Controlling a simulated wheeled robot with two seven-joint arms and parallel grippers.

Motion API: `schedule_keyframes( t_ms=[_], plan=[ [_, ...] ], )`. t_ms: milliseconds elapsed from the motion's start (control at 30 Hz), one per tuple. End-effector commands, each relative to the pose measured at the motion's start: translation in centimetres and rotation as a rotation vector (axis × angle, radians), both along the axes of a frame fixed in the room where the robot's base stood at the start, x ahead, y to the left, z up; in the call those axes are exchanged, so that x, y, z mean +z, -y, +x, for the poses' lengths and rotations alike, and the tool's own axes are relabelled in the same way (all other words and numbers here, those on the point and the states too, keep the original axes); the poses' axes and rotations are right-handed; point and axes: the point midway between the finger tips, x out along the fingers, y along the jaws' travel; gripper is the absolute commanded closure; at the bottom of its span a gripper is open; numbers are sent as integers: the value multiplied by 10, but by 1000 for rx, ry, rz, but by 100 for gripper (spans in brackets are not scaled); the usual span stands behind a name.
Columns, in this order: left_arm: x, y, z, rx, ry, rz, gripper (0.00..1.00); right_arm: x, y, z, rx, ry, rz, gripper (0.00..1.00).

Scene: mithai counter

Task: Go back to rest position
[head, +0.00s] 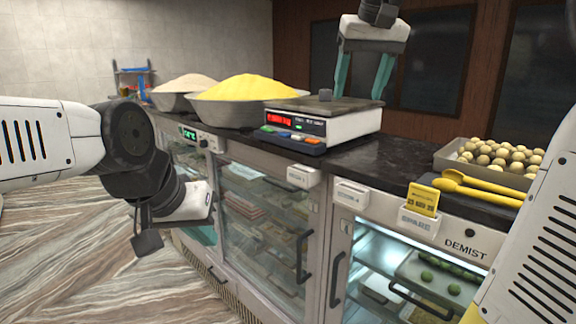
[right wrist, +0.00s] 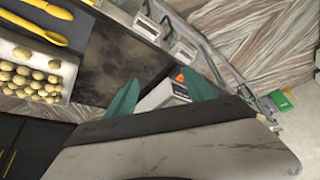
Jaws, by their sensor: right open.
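My right gripper (head: 361,92) hangs pointing down over the back of the weighing scale (head: 345,124) in the head view. Its two teal fingers are spread with nothing between them. In the right wrist view the same fingers (right wrist: 163,98) stand apart, and part of the scale (right wrist: 160,96) shows beyond them. My left gripper (head: 204,234) is low at the left, in front of the glass counter front. Only a bit of teal finger shows under its body, so its opening is hidden.
Glass-doored cases are below. Floor (head: 90,260) at left is clear.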

Motion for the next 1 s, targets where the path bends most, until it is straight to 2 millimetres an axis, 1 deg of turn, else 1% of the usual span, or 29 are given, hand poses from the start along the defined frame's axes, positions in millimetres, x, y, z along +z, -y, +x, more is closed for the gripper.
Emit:
schedule_keyframes(
  t_ms=[33,167,200,267,300,367,400,500,533,600,700,800,1000],
  plan=[
    [0,0,0,0,0,0,100,-15,4,-15,5,6,7,37],
    [0,0,0,0,0,0,100,-63,6,-51,21,29,38,37],
    [0,0,0,0,0,0,100,-80,7,-62,22,35,49,37],
    [0,0,0,0,0,0,100,-106,7,-80,24,46,67,37],
    [0,0,0,0,0,0,100,-123,7,-92,24,52,78,37],
    [0,0,0,0,0,0,100,-149,6,-109,22,61,95,37],
    [0,0,0,0,0,0,100,-165,6,-119,19,67,106,37],
    [0,0,0,0,0,0,100,-199,4,-140,12,81,128,37],
    [0,0,0,0,0,0,100,-207,3,-145,10,84,133,37],
    [0,0,0,0,0,0,100,-222,2,-154,6,89,144,37],
    [0,0,0,0,0,0,100,-233,1,-160,3,93,150,37],
    [0,0,0,0,0,0,100,-236,1,-162,3,93,151,37],
    [0,0,0,0,0,0,100,-236,1,-162,4,92,151,37]
  ],
)
